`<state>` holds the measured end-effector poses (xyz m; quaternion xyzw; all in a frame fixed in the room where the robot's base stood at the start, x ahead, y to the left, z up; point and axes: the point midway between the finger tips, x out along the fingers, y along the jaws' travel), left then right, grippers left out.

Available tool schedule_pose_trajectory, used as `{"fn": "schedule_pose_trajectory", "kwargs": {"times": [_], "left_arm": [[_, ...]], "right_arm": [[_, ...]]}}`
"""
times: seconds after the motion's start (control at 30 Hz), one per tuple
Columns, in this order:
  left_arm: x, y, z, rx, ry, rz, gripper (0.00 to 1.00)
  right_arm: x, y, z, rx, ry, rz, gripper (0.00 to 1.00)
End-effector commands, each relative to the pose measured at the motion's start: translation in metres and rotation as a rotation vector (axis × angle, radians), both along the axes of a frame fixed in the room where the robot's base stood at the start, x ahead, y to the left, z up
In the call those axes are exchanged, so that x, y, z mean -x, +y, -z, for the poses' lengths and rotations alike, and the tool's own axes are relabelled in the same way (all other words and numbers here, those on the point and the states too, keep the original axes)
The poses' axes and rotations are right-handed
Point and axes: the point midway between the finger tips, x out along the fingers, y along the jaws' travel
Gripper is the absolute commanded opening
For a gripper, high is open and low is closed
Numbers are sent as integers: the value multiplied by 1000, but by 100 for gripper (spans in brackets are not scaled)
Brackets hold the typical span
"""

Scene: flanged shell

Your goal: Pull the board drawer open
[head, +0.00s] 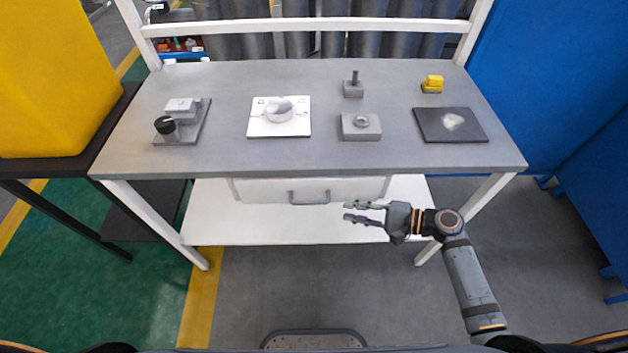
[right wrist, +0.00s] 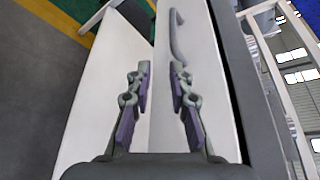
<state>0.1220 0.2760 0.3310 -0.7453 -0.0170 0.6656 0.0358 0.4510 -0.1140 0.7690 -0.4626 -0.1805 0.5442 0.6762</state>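The white board drawer (head: 258,191) sits under the grey tabletop, and its front looks flush with the table. Its grey bar handle (head: 309,198) is on the front, right of the drawer's left end. My right gripper (head: 347,211) is open and empty, right of the handle and apart from it. In the right wrist view, the open fingers (right wrist: 158,85) point along the drawer front (right wrist: 205,60), and the handle (right wrist: 176,38) lies ahead of the right finger. My left gripper is not in view.
The grey tabletop (head: 220,85) carries a fixture (head: 182,120), a white plate with a round part (head: 280,117), grey blocks (head: 361,126), a dark plate (head: 450,125) and a yellow part (head: 432,84). A white lower shelf (head: 225,228) lies below the drawer. The floor in front is clear.

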Motion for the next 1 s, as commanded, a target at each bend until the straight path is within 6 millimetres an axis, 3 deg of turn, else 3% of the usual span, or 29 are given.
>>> {"fn": "schedule_pose_trajectory", "kwargs": {"times": [0.07, 0.17, 0.33, 0.7, 1.0], "left_arm": [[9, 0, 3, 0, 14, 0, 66], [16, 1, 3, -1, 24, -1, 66], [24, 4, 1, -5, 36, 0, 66], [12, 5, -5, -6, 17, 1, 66], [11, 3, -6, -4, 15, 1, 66]], "right_arm": [[4, 5, -15, -39, -6, -28, 21], [5, 7, -21, -53, -7, -35, 21], [-2, 21, -18, -55, -8, -31, 21], [-25, 89, -2, -52, -7, -30, 21], [-29, 103, 3, -49, -7, -31, 21]]}}
